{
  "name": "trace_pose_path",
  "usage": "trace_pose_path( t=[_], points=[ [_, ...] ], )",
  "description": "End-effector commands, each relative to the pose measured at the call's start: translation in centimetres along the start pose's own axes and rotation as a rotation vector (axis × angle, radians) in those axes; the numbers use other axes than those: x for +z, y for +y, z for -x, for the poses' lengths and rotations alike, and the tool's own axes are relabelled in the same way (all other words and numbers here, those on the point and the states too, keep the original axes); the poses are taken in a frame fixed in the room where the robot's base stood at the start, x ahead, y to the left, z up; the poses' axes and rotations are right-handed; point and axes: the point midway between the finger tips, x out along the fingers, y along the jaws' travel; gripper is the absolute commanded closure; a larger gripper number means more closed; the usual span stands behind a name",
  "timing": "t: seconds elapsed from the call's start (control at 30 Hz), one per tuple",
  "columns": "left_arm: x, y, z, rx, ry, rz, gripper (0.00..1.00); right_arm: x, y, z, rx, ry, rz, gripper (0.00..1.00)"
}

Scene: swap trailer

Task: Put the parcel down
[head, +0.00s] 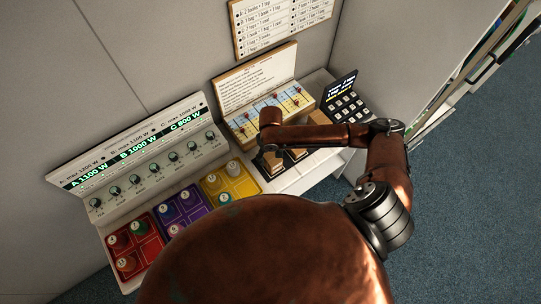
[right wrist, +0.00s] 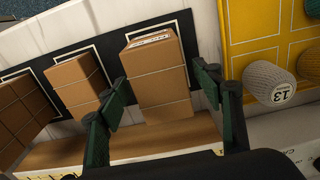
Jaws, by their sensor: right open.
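In the right wrist view a brown parcel stack (right wrist: 158,75) with pale seams and a printed label on top stands upright. It stands inside a white outline on a dark mat (right wrist: 107,46). My right gripper (right wrist: 162,92) is open, with one dark green finger on each side of this stack; I cannot tell whether either finger touches it. In the head view my right gripper (head: 268,152) is low over the leftmost brown stack (head: 269,164), partly hidden by my own arm. My left gripper is not in view.
More brown stacks (right wrist: 77,82) stand to the left in the wrist view. Behind are a slider board (head: 270,112), a dial panel (head: 150,160) and a black keypad (head: 345,100).

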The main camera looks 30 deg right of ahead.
Motion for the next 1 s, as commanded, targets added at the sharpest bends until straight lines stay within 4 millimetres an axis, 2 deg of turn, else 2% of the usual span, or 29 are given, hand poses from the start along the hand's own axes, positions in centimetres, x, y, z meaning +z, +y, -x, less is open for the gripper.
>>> trace_pose_path(
  t=[0.17,0.4,0.6,0.8,1.0],
  points=[
    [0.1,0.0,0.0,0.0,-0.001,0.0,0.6,-0.1,0.0,1.8,0.0,0.003,0.001,0.4],
    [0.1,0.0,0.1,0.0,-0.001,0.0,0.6,-0.1,0.0,6.9,0.001,0.005,0.002,0.4],
    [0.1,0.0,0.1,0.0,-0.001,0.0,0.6,-0.1,0.0,10.4,0.0,0.003,0.001,0.4],
    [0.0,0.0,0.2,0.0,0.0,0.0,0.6,-0.1,0.0,12.0,-0.001,0.002,0.0,0.4],
    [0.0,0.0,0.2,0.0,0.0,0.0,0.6,0.0,0.0,12.2,0.0,0.0,-0.001,0.4]
  ],
)
